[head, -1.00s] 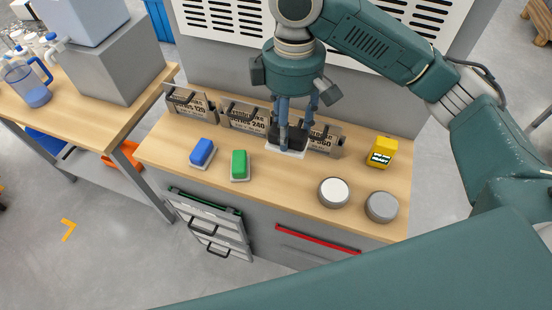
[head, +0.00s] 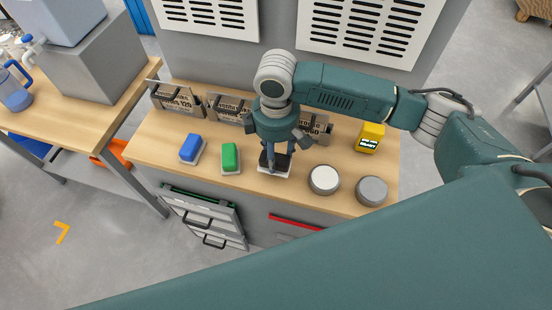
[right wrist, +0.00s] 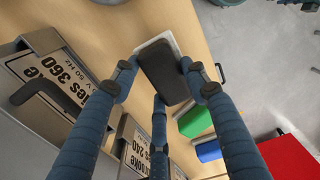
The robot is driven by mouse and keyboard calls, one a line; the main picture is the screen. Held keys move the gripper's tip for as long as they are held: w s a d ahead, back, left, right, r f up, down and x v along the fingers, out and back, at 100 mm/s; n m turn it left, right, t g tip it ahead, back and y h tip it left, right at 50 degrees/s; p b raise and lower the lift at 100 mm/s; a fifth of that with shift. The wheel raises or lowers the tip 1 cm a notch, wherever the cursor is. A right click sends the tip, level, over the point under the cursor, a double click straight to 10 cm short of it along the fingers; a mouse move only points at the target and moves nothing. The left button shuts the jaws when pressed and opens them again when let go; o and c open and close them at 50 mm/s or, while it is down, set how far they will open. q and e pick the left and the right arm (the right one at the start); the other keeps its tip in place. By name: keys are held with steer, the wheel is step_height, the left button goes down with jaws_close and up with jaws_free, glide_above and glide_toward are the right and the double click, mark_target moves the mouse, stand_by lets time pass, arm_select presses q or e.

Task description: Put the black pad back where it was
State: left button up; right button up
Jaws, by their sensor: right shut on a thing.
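The black pad (head: 282,162), with a white underside, is between the fingers of my right gripper (head: 274,155). The gripper is shut on it from above. In the right wrist view the black pad (right wrist: 168,75) sits between the blue fingers, with its white layer showing along the edge. The pad is over the bench (head: 225,188), to the right of the green pad (head: 230,156) and the blue pad (head: 190,147). I cannot tell whether it touches the wood. My left gripper is not in view.
Labelled holders stand along the back: left (head: 175,97), middle (head: 228,108) and right (head: 320,130), the last partly hidden by my gripper. A white round tin (head: 324,179), a grey round tin (head: 372,190) and a yellow box (head: 370,137) are to the right. Open drawers (head: 205,220) are below.

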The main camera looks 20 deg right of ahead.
mark_target(276, 155)
step_height(276, 155, down, 3)
steer(key=shift+f, duration=0.2)
steer(key=shift+s, duration=0.1)
steer(key=o, duration=1)
steer(key=shift+o, duration=0.2)
steer(key=shift+r, duration=0.15)
step_height(276, 155, up, 10)
steer(key=shift+r+b, duration=0.15)
steer(key=shift+b, duration=0.7)
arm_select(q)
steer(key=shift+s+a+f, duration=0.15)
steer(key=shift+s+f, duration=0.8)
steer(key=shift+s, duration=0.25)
arm_select(e)
steer(key=shift+r, duration=0.7)
